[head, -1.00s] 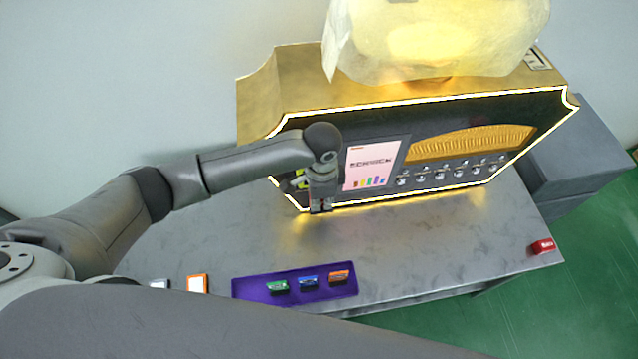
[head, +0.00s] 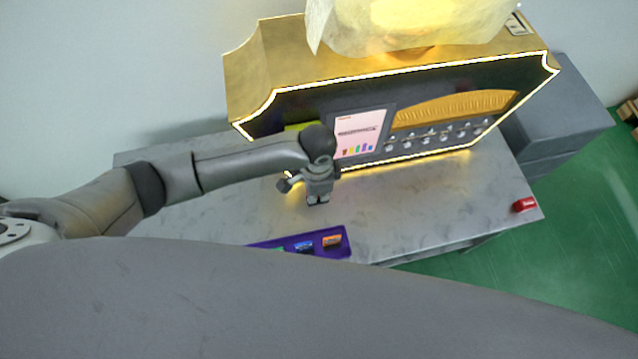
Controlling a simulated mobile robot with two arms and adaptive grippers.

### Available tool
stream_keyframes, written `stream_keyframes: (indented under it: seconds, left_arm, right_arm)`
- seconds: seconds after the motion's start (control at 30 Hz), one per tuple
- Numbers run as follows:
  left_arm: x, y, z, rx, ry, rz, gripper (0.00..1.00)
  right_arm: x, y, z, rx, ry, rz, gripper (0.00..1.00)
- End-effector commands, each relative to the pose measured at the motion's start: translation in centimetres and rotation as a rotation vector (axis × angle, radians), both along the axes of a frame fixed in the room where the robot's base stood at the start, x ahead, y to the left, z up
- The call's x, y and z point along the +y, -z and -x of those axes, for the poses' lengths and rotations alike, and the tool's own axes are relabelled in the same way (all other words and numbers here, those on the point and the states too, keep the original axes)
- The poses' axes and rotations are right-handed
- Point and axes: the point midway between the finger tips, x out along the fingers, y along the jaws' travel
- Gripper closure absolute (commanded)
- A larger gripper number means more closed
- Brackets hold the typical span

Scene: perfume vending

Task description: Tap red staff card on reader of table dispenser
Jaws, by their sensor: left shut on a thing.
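The table dispenser (head: 262,85) is a gold cabinet with a dark front, a lit edge and a pink screen (head: 358,137). My left gripper (head: 317,202) points down in front of the dispenser's lower left part, over the grey table. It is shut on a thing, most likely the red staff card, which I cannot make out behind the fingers. A yellow-green patch shows on the front just above my left wrist (head: 297,127). The card reader cannot be made out, as my arm covers that part of the front. My right gripper is not in view.
A purple tray (head: 343,252) with green, blue and orange cards lies at the table's front edge. A red object (head: 524,204) lies at the right corner of the table (head: 440,200). A grey cabinet (head: 565,130) stands to the right. The table between tray and dispenser is clear.

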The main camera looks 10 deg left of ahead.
Motion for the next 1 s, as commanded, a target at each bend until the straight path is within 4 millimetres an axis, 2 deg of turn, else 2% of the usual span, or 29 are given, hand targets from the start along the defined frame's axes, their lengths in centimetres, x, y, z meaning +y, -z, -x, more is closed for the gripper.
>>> stream_keyframes:
  seconds: [0.87,1.0]
  left_arm:
    - [0.04,-0.04,-0.06,-0.001,-0.001,0.0,1.0]
    - [0.37,-0.26,-0.42,-0.004,-0.031,-0.001,1.0]
  right_arm:
    - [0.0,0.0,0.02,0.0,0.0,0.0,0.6]
    - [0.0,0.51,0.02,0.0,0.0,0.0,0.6]
